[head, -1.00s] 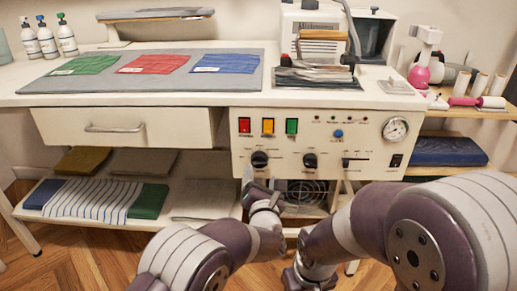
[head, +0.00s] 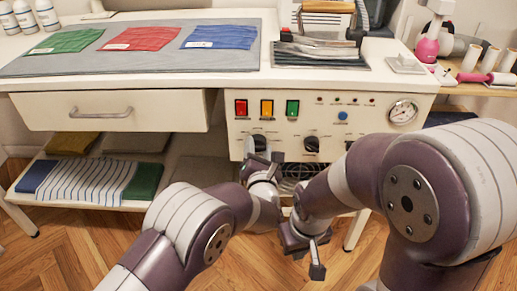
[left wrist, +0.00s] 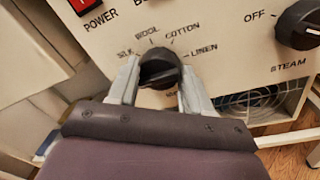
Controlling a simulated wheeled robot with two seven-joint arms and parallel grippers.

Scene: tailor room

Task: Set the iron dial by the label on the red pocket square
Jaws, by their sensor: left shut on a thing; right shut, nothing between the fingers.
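The red pocket square (head: 152,35) lies on the grey mat between a green and a blue one. Its white label (head: 117,46) is too small to read. The iron dial is the left black knob (head: 256,143) on the white panel. The left wrist view shows this knob (left wrist: 160,66) with SILK, WOOL, COTTON and LINEN around it; other marks are partly hidden, and its setting is unclear. My left gripper (head: 264,158) is shut on the knob, with one finger on each side (left wrist: 157,85). My right gripper (head: 317,262) is shut and empty, low in front of the panel.
A second black knob (head: 311,144), marked STEAM in the left wrist view, is right of the dial. Red (head: 241,108), amber (head: 266,108) and green (head: 292,108) buttons sit above. A drawer (head: 115,110) is at left, and a shelf with folded cloths (head: 85,180) is below.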

